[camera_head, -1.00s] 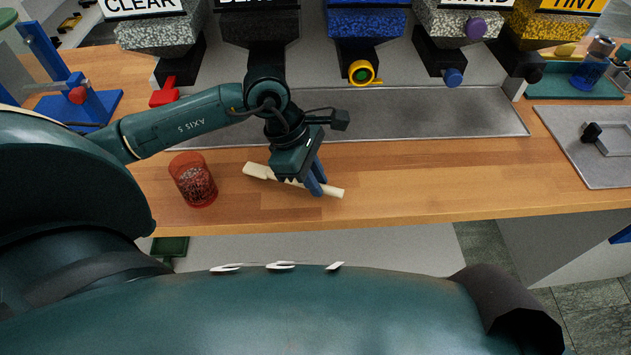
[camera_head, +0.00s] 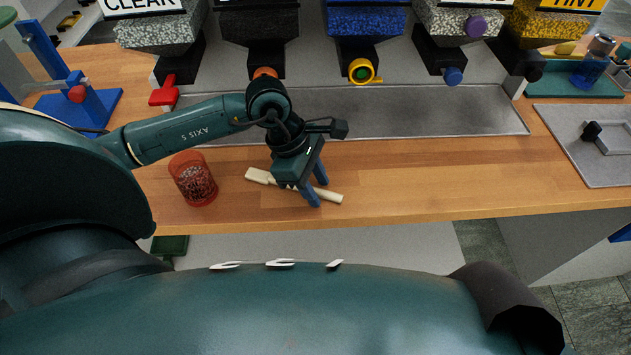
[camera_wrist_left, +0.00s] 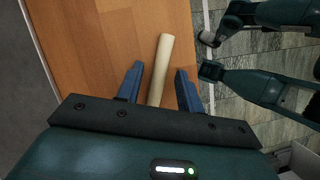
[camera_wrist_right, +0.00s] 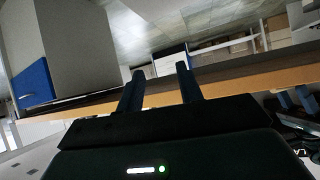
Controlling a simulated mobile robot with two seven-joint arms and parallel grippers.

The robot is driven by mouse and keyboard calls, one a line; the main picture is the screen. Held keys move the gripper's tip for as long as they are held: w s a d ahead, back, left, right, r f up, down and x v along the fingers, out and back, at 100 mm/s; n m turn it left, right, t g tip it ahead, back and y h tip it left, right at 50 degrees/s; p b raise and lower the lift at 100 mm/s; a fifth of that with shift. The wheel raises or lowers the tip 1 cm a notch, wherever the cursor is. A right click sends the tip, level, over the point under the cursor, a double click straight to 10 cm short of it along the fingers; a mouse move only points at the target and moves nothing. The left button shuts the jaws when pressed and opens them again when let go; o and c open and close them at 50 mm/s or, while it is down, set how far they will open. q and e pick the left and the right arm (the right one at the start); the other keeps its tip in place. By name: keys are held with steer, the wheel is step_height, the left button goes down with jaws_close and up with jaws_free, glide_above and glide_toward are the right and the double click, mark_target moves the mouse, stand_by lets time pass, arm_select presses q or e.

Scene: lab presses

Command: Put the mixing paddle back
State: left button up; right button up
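The mixing paddle (camera_head: 262,176) is a cream-coloured stick with a wider left end. It lies on the wooden bench near the front edge. My left gripper (camera_head: 317,193) is over its right part, fingers pointing down. In the left wrist view the paddle (camera_wrist_left: 160,70) runs between the two blue fingers of my left gripper (camera_wrist_left: 158,85), with a gap on each side, so the gripper is open around or just above it. My right gripper (camera_wrist_right: 158,80) shows in the right wrist view, open and empty, away from the bench top.
A red cup (camera_head: 193,180) with speckled contents stands left of the paddle. A grey tray (camera_head: 430,112) lies behind, under several hoppers with coloured knobs. A blue press (camera_head: 75,98) stands at left. The bench right of the paddle is clear.

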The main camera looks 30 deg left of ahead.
arm_select(q)
steer(key=b+v, duration=0.1)
steer(key=v, duration=1.1)
steer(key=shift+r+b, duration=0.15)
steer(key=shift+b, duration=0.15)
arm_select(e)
steer(key=shift+a+f, duration=0.15)
steer(key=shift+a, duration=0.05)
